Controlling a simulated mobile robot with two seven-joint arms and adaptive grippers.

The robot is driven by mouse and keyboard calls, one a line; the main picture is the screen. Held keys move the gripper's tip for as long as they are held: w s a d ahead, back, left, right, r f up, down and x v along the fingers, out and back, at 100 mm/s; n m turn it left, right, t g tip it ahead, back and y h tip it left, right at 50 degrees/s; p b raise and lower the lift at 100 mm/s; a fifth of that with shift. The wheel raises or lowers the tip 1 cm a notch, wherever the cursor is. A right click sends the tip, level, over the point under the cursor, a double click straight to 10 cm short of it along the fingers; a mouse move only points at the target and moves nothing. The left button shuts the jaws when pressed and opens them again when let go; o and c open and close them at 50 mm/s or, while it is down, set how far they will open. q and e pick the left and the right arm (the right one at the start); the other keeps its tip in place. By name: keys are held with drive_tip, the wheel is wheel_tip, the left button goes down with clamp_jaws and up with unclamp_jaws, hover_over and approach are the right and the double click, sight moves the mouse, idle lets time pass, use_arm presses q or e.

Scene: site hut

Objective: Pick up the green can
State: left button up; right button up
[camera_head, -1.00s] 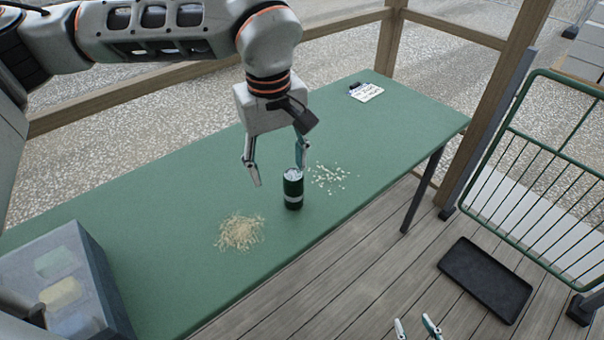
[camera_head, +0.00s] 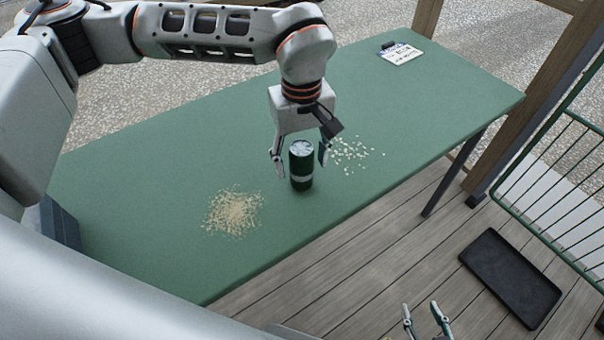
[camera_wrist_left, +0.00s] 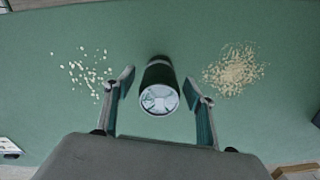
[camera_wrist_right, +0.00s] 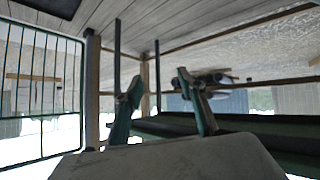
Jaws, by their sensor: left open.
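The green can (camera_head: 301,168) stands upright on the green table, dark green with a pale band and a silver top. My left gripper (camera_head: 300,160) is open, with one finger on each side of the can. In the left wrist view the can (camera_wrist_left: 160,88) shows between the two spread fingers (camera_wrist_left: 160,98), with gaps on both sides. My right gripper (camera_head: 427,322) is at the bottom edge of the head view, off the table. In the right wrist view its fingers (camera_wrist_right: 165,100) stand apart with nothing between them.
Sawdust-like tan crumbs (camera_head: 233,212) lie left of the can, and pale chips (camera_head: 355,152) lie right of it. A clipboard (camera_head: 400,52) lies at the table's far end. A black tray (camera_head: 510,278) lies on the wooden floor near a green wire rack (camera_head: 560,185).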

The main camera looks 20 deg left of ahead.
use_arm(q)
wheel_tip(320, 180, down, 2)
drive_tip(key=shift+f, duration=0.1)
drive_tip(key=c, duration=0.9)
drive_tip(key=shift+o, duration=0.2)
